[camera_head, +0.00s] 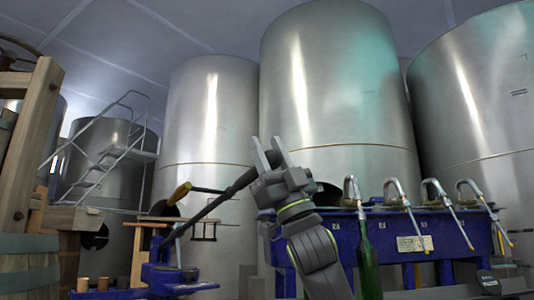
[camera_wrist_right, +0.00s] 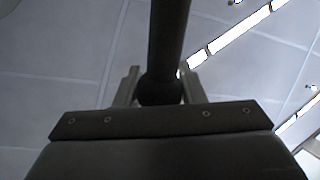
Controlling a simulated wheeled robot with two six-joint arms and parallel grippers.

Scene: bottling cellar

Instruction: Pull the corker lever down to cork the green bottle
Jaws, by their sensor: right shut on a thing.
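The dark corker lever (camera_head: 222,197) rises at a slant to the right from the blue corker (camera_head: 172,282) at the lower left. My right gripper (camera_head: 265,155) is shut on the upper end of the lever. In the right wrist view the lever (camera_wrist_right: 168,40) runs between the two fingers (camera_wrist_right: 160,88), with a round knob close to the palm. The green bottle (camera_head: 369,268) stands upright at the right, in front of the blue filler (camera_head: 400,228); its lower part is cut off by the frame. My left gripper is out of view.
Several curved metal filler spouts (camera_head: 398,193) line the top of the blue filler. Small corks (camera_head: 83,284) stand at the lower left near a wooden barrel (camera_head: 28,266). Large steel tanks (camera_head: 335,90) fill the background. The space above the lever is clear.

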